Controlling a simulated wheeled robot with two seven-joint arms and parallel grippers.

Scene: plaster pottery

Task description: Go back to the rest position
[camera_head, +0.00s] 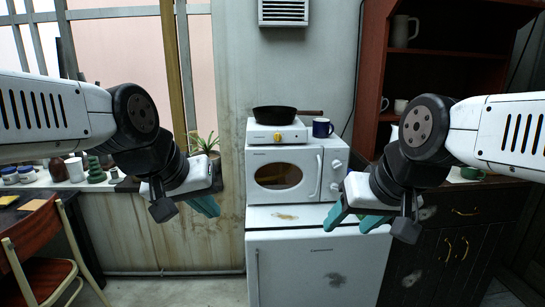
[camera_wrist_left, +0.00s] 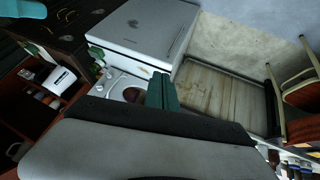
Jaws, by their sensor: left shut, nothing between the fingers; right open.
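In the head view my left gripper (camera_head: 205,206) hangs in front of the stained wall panel, left of the white fridge. Its teal fingers are shut with nothing between them. They also show in the left wrist view (camera_wrist_left: 161,92), pressed together. My right gripper (camera_head: 357,219) is in front of the white fridge (camera_head: 315,265), below the microwave (camera_head: 288,176). Its teal fingers are apart and empty. Both arms come in from the sides at similar height, with the grippers hanging low.
A dark pan (camera_head: 274,115) sits on a small stove (camera_head: 277,135) on the microwave, beside a blue mug (camera_head: 322,127). A chair (camera_head: 42,250) and a shelf of small pots are at left. A dark cabinet (camera_head: 455,235) stands at right. Some floor (camera_head: 190,292) is clear.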

